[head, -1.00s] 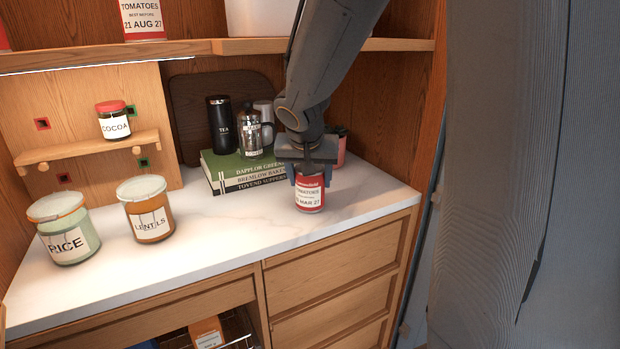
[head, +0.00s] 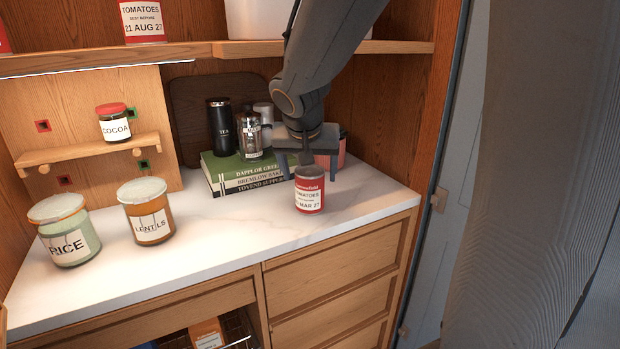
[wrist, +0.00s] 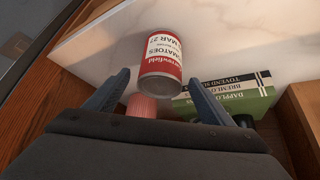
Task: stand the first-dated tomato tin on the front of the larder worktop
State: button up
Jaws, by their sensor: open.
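A red and white tomato tin (head: 309,191) stands upright on the front right of the marble worktop (head: 200,240). Its label reads TOMATOES and a MAR 27 date, with the day hard to read. My gripper (head: 310,167) is open just behind and above the tin, apart from it. In the wrist view the tin (wrist: 161,58) stands beyond the two spread fingers (wrist: 165,95), with nothing between them. Another tomato tin (head: 142,22), dated 21 AUG 27, stands on the upper shelf.
Green and dark books (head: 245,173) carry a black TEA canister (head: 220,127) and a metal one, left of my gripper. A pink object (wrist: 148,104) is behind it. Lentils (head: 147,212) and rice (head: 66,232) jars stand left. The middle front worktop is clear.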

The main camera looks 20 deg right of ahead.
jog(key=v, duration=0.8)
jog(key=s+a+f+n+g+y, duration=0.1)
jog(key=s+a+f+n+g, duration=0.1)
jog(key=s+f, duration=0.6)
jog(key=s+a+f+n+g+y, duration=0.2)
jog(key=s+f, duration=0.6)
jog(key=f, duration=0.4)
jog(key=a+n+g, duration=0.1)
jog(key=a+n, duration=0.1)
jog(key=a, duration=0.1)
jog(key=shift+s+a+g, duration=0.2)
jog(key=shift+s+g, duration=0.1)
jog(key=shift+s, duration=0.05)
